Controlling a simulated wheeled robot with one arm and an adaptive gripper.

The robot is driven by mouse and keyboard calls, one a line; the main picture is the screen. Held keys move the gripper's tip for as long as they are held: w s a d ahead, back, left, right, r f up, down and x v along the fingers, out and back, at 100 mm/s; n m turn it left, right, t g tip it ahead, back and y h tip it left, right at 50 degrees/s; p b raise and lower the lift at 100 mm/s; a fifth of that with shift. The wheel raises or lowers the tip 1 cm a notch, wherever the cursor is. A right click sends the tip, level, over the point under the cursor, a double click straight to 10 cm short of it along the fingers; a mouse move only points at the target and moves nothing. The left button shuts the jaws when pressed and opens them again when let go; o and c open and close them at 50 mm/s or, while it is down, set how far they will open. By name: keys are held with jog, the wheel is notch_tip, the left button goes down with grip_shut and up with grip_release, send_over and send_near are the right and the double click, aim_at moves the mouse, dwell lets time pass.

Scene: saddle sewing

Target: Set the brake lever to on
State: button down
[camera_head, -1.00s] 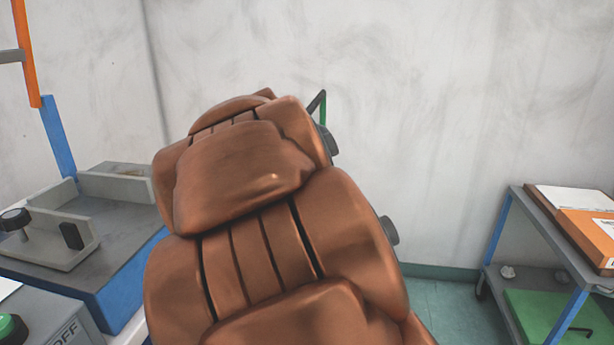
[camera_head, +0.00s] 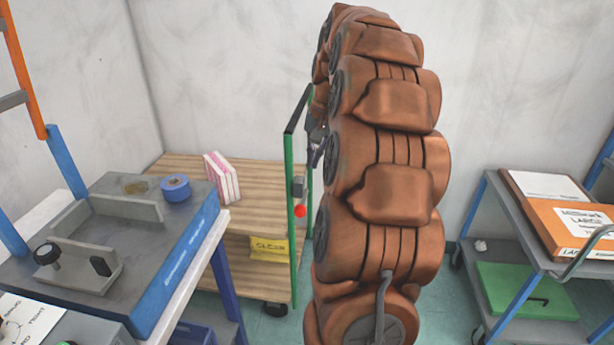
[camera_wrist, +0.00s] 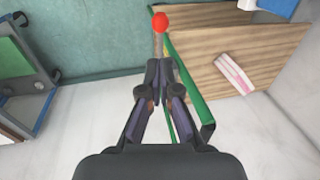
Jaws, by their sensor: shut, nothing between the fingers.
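The brake lever has a red ball knob (camera_head: 300,211) and sits on the green upright of a wooden-shelved cart (camera_head: 245,185). The knob hangs just below a small grey block on that upright. In the wrist view the red knob (camera_wrist: 160,22) is at the top centre, with a short grey shaft below it. My gripper (camera_wrist: 158,68) is shut and empty, its tips pointing toward the shaft. Whether they touch it I cannot tell. In the head view my gripper (camera_head: 316,158) is a dark shape above the knob, partly hidden behind my brown arm. No on or off marking is readable by the lever.
A pink-and-white block (camera_head: 222,178) stands on the cart top. A yellow label (camera_head: 268,247) is on its lower part. A workbench with a blue-sided fixture (camera_head: 165,250) is at left. A grey trolley with an orange box (camera_head: 560,222) is at right. Walls stand close behind.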

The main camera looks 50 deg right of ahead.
aim_at(302, 208)
jog(key=p+x, duration=0.1)
jog(key=x, duration=1.2)
jog(key=shift+a+f, duration=0.1)
jog(key=shift+f, duration=0.3)
jog(key=shift+f, duration=0.1)
jog(key=shift+s+a+f+t+h+b, duration=0.25)
jog(key=shift+f+h+b, duration=0.2)
jog(key=shift+b, duration=0.3)
jog(key=shift+w, duration=0.1)
jog(key=v, duration=1.4)
jog(key=shift+d, duration=0.2)
